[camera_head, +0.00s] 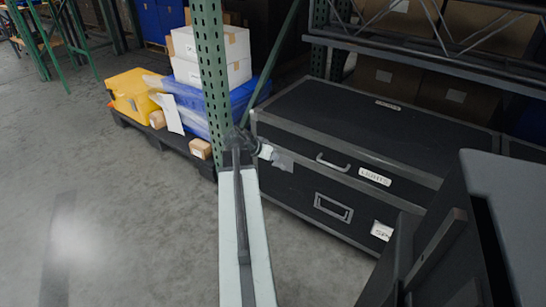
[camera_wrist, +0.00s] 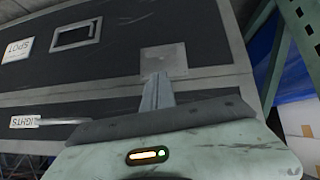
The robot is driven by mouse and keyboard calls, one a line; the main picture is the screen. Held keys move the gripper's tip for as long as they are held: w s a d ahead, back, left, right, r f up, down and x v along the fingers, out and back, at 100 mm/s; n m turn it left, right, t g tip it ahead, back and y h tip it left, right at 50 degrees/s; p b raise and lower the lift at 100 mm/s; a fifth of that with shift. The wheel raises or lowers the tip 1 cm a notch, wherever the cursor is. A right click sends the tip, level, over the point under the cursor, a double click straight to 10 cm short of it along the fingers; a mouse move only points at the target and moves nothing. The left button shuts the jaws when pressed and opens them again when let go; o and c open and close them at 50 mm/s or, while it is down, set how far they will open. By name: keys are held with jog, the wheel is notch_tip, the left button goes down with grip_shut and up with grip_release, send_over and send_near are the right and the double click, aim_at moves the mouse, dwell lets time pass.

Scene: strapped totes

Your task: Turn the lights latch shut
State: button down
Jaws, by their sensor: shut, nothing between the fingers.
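The black case with the LIGHTS label (camera_head: 375,177) stands right of the green post. Its label also shows, partly cut off, at the left of the wrist view (camera_wrist: 25,121). A grey metal latch plate (camera_wrist: 165,60) sits on the case front near its corner; it also shows in the head view (camera_head: 284,161). My gripper (camera_head: 267,152) is at that plate, with its shut fingers (camera_wrist: 157,88) overlapping the plate's edge in the wrist view. Nothing shows between the fingers. Whether they touch the plate, and how the latch is turned, I cannot tell.
A silver handle (camera_head: 333,163) and a recessed handle (camera_head: 333,207) are on the case front. The green rack post (camera_head: 210,75) stands close left of my gripper. A pallet with a yellow tote (camera_head: 130,95) and white boxes is behind it. The concrete floor at left is clear.

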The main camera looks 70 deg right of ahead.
jog(key=p+v, duration=0.4)
jog(key=v, duration=0.4)
jog(key=shift+s, duration=0.25)
jog(key=w+a+n+t, duration=0.1)
jog(key=w+a+n, duration=0.1)
jog(key=w+a, duration=0.5)
jog(key=w+a+n+t, duration=0.2)
jog(key=w+a, duration=0.2)
jog(key=w, duration=0.6)
jog(key=w+a+f+n+t+y, duration=0.1)
jog(key=w+a+n, duration=0.1)
jog(key=w+a, duration=0.55)
jog(key=w+a+f+n+t+y, duration=0.15)
jog(key=w+a, duration=0.35)
jog(key=a, duration=0.5)
jog(key=w+a+f+n+y, duration=0.25)
jog(key=a+n, duration=0.25)
jog(key=a, duration=1.3)
jog(key=s+a+f+n+g+y, duration=0.1)
jog(key=s+a+n+y, duration=0.1)
jog(key=a+n, duration=0.35)
jog(key=s+a+f+n+g+y, duration=0.1)
jog(key=s+a+n, duration=0.1)
jog(key=a, duration=0.6)
notch_tip(320, 180, up, 37)
jog(key=p, duration=3.7)
jog(key=shift+a+n, duration=0.3)
